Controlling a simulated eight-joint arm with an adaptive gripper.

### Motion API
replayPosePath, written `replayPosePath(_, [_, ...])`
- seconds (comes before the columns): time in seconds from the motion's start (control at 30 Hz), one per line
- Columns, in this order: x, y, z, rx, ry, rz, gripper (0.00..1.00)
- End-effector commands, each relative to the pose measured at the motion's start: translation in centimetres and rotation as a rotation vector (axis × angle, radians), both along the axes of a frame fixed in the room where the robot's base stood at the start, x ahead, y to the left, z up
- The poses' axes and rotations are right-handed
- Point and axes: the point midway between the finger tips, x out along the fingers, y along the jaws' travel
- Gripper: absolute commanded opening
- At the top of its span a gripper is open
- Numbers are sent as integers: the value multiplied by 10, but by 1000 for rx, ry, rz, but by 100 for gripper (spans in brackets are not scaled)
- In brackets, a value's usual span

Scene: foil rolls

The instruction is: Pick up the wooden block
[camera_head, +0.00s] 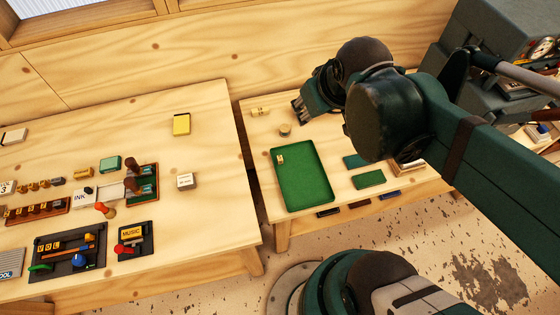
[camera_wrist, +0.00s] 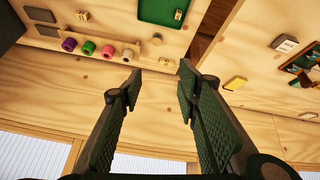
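My gripper (camera_head: 303,112) is to the right of the block in the head view. In the wrist view my gripper (camera_wrist: 158,83) has its two fingers spread wide with nothing between them.
A small round piece (camera_head: 285,131) lies near the block. A green tray (camera_head: 308,180) holds a small pale piece (camera_head: 280,159). Several coloured rolls (camera_wrist: 88,47) stand in a row in the wrist view. A gap separates the left table (camera_head: 205,125) from this one.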

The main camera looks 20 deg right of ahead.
Motion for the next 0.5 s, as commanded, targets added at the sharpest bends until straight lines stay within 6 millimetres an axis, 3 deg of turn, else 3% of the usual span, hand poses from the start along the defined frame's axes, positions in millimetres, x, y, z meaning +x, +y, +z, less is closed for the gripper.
replayPosePath(0.5, [41,9,-61,-143,126,291,33])
